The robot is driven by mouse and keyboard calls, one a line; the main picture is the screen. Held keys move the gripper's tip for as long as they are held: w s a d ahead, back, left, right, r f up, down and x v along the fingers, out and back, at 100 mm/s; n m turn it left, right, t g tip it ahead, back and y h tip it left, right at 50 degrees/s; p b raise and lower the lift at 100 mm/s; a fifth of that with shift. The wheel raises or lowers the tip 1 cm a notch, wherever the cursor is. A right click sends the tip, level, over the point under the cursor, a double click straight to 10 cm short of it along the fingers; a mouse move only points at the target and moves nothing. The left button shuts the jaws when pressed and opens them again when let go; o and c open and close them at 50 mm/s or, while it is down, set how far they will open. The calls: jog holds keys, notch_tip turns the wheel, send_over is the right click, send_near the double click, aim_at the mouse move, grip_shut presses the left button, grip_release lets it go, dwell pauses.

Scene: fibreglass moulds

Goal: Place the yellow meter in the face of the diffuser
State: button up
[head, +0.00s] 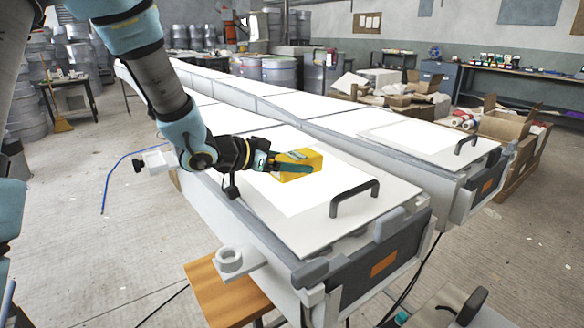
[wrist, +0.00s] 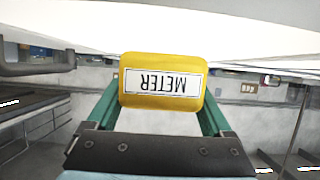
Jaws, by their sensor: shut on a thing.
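The yellow meter (head: 301,160) is a block with rounded edges. In the wrist view the meter (wrist: 162,62) shows a white label reading METER, upside down. My gripper (head: 293,168) is shut on the meter; in the wrist view its green fingers (wrist: 160,112) stand on either side of it. In the head view the meter is over a bright white panel (head: 300,200), likely the diffuser's face, set in a pale board on the near long bench. I cannot tell whether the meter touches the panel. The panel's part behind the meter and arm is hidden.
A dark handle (head: 354,198) stands on the board, right of the meter. A second bench has a similar panel (head: 420,134) and handle (head: 466,144). A white ring-shaped holder (head: 230,260) juts from the near side above a wooden stool (head: 222,298). Cardboard boxes (head: 514,126) are at right.

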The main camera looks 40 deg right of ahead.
jog(key=shift+f, duration=0.55)
